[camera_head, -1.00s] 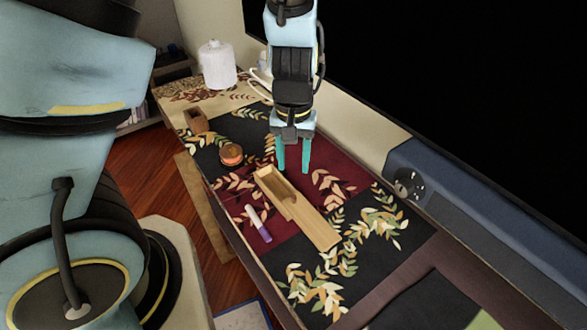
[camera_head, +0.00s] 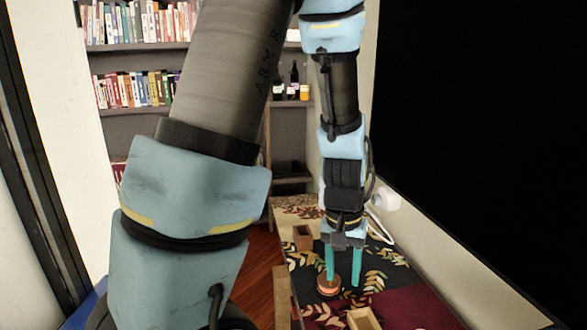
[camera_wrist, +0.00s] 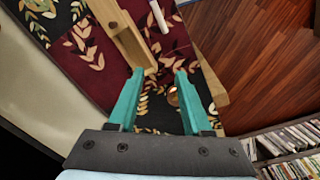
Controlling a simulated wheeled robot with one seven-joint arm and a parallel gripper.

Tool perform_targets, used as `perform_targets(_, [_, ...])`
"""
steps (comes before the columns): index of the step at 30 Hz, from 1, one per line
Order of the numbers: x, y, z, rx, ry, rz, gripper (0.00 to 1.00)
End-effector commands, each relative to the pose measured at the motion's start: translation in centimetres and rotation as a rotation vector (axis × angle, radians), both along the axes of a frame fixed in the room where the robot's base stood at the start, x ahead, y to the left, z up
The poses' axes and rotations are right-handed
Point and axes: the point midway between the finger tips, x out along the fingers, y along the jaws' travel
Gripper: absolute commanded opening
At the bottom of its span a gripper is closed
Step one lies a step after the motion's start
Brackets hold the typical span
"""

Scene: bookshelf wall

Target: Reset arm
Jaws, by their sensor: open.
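My gripper (camera_head: 343,264) hangs from my arm above the leaf-patterned table (camera_head: 373,275) in the head view, fingers pointing down. Its two teal fingers are apart. In the wrist view my gripper (camera_wrist: 155,85) is open, with nothing between its fingertips. The patterned tabletop lies below it.
A white-and-purple tube (camera_wrist: 159,16) lies nearby. Bookshelves (camera_head: 135,65) stand behind; a dark panel (camera_head: 480,130) is at right.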

Motion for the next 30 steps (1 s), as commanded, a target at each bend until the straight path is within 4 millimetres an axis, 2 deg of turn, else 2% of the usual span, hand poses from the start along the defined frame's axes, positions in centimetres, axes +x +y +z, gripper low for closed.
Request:
perform_targets(1, [0.9,1.8,0.8,-0.008,-0.009,0.04,0.49])
perform_targets(3, [1.6,4.2,1.7,-0.013,-0.022,0.08,0.49])
perform_targets(9, [2.9,10.9,4.2,-0.008,-0.068,0.19,0.49])
perform_targets(15, [2.8,15.6,5.6,0.011,-0.103,0.268,0.49])
perform_targets(20, [2.7,17.0,6.0,0.021,-0.113,0.289,0.49])
perform_targets(30, [2.7,17.1,6.0,0.022,-0.114,0.289,0.49])
